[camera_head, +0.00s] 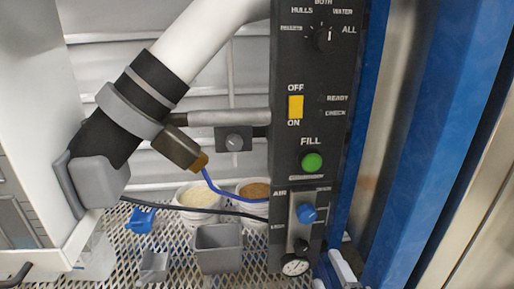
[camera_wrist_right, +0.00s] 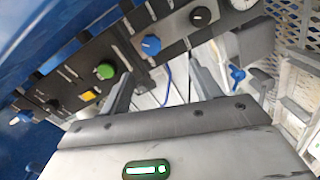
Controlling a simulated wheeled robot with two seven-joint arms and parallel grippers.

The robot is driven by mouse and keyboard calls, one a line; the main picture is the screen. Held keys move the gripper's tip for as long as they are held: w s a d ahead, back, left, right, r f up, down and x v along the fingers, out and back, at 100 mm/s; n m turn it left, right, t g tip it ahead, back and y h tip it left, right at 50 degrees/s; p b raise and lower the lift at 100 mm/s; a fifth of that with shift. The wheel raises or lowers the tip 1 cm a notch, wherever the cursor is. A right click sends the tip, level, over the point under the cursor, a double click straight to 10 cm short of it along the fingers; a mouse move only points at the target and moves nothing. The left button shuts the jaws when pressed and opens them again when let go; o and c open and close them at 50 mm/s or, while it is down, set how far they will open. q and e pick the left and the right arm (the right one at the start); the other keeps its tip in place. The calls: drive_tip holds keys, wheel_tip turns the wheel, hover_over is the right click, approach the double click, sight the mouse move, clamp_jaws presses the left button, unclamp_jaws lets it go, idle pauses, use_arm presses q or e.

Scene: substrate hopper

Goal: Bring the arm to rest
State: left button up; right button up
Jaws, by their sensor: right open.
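My right gripper (camera_head: 342,268) shows only in part at the bottom of the head view, just right of the lower end of the dark control panel (camera_head: 284,140). In the right wrist view my right gripper (camera_wrist_right: 160,85) is open, its two fingers apart with nothing between them. The panel's green FILL button (camera_wrist_right: 105,71) and blue knob (camera_wrist_right: 151,45) lie beyond the fingertips, and I see no contact. My left gripper is in neither view.
Blue uprights (camera_head: 411,150) stand right of the panel. A yellow switch (camera_head: 296,107), a selector knob (camera_head: 322,38) and a gauge (camera_head: 295,265) are on the panel. Left of it are a fat pipe (camera_head: 205,40), two tubs and a grey bin (camera_head: 218,250) on a mesh shelf.

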drive_tip(key=s+a+f+m+g+y+p, duration=0.2)
drive_tip(key=s+f+m+g, duration=0.4)
drive_tip(key=f+m, duration=0.6)
drive_tip(key=shift+s+m+g+y, duration=0.4)
drive_tip(key=shift+s+m, duration=0.2)
drive_tip(key=shift+s, duration=0.65)
drive_tip(key=shift+a, duration=0.1)
